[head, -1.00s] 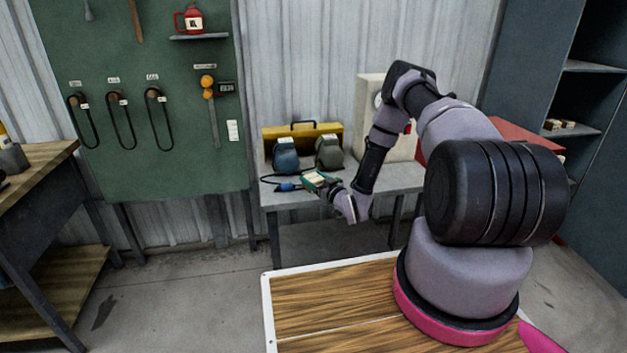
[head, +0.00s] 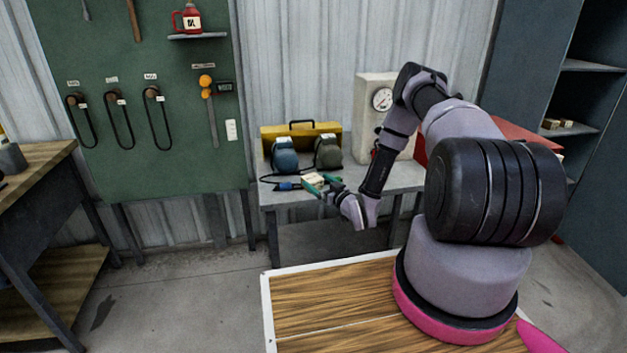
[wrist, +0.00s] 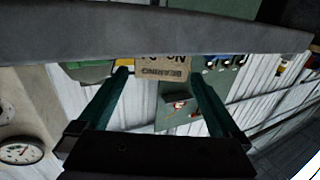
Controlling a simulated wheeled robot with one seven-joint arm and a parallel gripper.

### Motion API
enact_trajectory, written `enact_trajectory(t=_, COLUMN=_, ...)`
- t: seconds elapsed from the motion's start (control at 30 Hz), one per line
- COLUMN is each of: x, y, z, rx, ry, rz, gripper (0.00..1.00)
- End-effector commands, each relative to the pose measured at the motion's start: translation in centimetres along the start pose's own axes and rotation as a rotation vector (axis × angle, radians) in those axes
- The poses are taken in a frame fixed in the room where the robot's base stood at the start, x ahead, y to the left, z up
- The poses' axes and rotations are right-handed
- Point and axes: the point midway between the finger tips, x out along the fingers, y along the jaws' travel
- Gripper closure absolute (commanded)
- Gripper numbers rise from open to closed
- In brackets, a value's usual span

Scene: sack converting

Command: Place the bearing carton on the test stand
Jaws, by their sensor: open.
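The bearing carton (head: 313,180) is a small tan box near the front edge of the grey bench (head: 400,178). In the wrist view the carton (wrist: 163,70) shows upside-down lettering and meets the grey bench top (wrist: 150,32). My gripper (head: 325,184) has its green fingers spread, one on either side of the carton; in the wrist view gaps show beside both fingertips (wrist: 160,74). A beige cabinet with a round dial gauge (head: 365,110) stands on the bench to the right. I cannot tell whether the bench or this cabinet is the test stand.
Two dark rounded objects (head: 285,158) and a yellow case (head: 272,140) stand behind the carton. A cable with a blue connector (head: 285,186) lies just left of it. A red box (head: 525,135) is behind my arm. A green tool board (head: 160,150) hangs at left.

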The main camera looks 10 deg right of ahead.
Motion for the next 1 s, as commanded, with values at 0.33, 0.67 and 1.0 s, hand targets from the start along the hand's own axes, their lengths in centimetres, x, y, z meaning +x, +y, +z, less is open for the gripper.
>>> enact_trajectory(t=0.33, x=-6.9, y=0.0, z=0.0, rx=0.004, ry=-0.001, rz=0.002, gripper=0.00)
enact_trajectory(t=0.67, x=-8.2, y=0.1, z=-0.2, rx=-0.001, ry=-0.003, rz=-0.001, gripper=0.00)
enact_trajectory(t=1.0, x=-3.8, y=5.3, z=-7.1, rx=-0.062, ry=-0.228, rz=0.022, gripper=0.00)
